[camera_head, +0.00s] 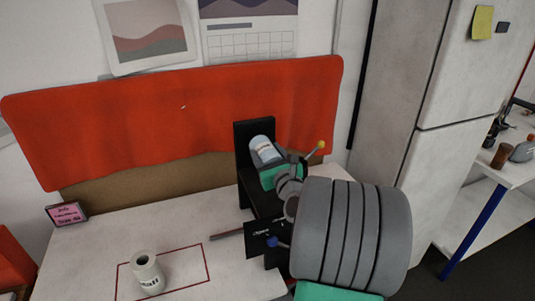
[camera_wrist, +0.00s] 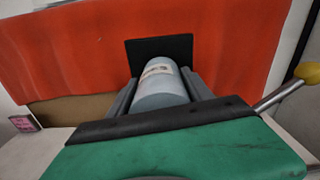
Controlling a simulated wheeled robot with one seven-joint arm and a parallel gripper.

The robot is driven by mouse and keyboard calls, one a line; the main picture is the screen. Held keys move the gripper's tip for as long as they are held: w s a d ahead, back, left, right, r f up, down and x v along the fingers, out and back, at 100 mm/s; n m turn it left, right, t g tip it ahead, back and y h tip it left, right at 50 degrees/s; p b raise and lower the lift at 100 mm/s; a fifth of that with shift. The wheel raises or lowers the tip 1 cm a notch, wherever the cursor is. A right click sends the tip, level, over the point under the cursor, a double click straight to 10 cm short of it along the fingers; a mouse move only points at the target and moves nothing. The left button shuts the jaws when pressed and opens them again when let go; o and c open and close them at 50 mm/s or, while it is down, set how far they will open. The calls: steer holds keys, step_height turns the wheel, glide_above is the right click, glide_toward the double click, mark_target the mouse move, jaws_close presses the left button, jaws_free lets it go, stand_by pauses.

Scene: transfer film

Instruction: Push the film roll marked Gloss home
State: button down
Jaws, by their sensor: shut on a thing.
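A pale blue-grey film roll (camera_wrist: 160,88) with a light label band lies between the two grey fingers of my gripper (camera_wrist: 158,76), which is shut on it. The label is too small to read, so I cannot tell whether it says Gloss. In the head view this roll (camera_head: 264,149) is in front of a black upright plate (camera_head: 243,133) of a black device; the plate also shows behind the roll in the wrist view (camera_wrist: 150,47). Whether the roll touches the plate is unclear. A second, white roll (camera_head: 146,270) stands upright in a red outlined rectangle.
A lever with a yellow knob (camera_head: 321,145) sticks up right of my gripper. A blue knob (camera_head: 284,241) and a black sign (camera_head: 262,228) sit lower. The white table (camera_head: 110,237) is clear around the outline.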

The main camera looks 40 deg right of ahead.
mark_target(273, 161)
steer(key=shift+w+r, duration=0.1)
steer(key=shift+w, duration=0.05)
steer(key=shift+p+x, duration=0.9)
steer(key=shift+x, duration=0.7)
steer(key=shift+c, duration=1.8)
jaws_free()
steer(key=shift+s+f+b, duration=0.25)
steer(key=shift+s+b, duration=0.05)
steer(key=shift+s, duration=0.15)
steer(key=b+v, duration=0.2)
steer(key=v, duration=0.5)
steer(key=shift+r, duration=0.2)
